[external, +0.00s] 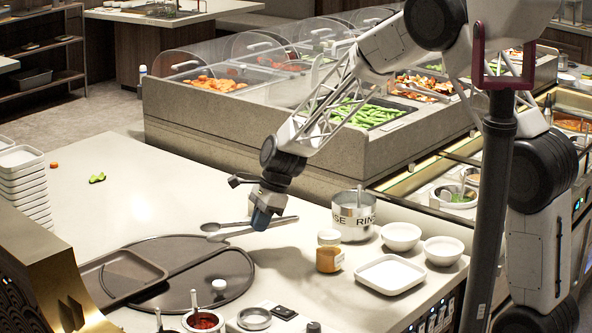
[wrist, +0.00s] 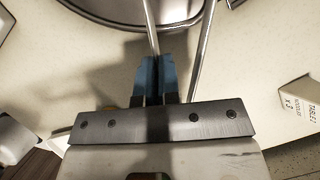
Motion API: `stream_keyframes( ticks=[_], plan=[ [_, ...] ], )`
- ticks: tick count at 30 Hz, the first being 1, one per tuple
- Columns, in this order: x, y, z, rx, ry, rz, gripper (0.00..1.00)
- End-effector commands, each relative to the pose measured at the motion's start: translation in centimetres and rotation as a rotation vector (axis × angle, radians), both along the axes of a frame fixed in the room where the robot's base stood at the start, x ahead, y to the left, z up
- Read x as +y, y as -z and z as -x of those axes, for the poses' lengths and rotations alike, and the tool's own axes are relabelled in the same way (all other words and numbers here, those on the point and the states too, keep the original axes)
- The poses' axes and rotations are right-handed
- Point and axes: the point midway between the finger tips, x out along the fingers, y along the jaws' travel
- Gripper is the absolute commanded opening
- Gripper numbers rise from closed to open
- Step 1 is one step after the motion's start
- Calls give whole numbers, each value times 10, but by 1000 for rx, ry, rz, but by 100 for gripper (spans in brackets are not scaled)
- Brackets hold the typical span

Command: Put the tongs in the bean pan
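The metal tongs (external: 284,220) show in the external view at my gripper, over the pale counter, with spoon-like ends to the left. In the wrist view the tongs show as two thin metal arms (wrist: 203,45). My gripper (external: 262,218) points down, and its blue fingertips (wrist: 156,75) are close together around the left arm; the right arm passes outside them. The grip itself is partly hidden. The bean pan (external: 409,112), holding green beans (external: 368,113), is in the buffet behind, up and to the right of my gripper.
The counter's left side is mostly clear.

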Motion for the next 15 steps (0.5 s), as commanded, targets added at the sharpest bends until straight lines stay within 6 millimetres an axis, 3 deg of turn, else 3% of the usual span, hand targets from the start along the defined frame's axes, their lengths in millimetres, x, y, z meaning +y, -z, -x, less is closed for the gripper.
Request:
stream_keyframes(
  ticks=[8, 15],
  plan=[
    [-42, -50, -44, -4, -70, -2, 0],
    [-93, -104, -82, -4, -148, -2, 0]
  ],
)
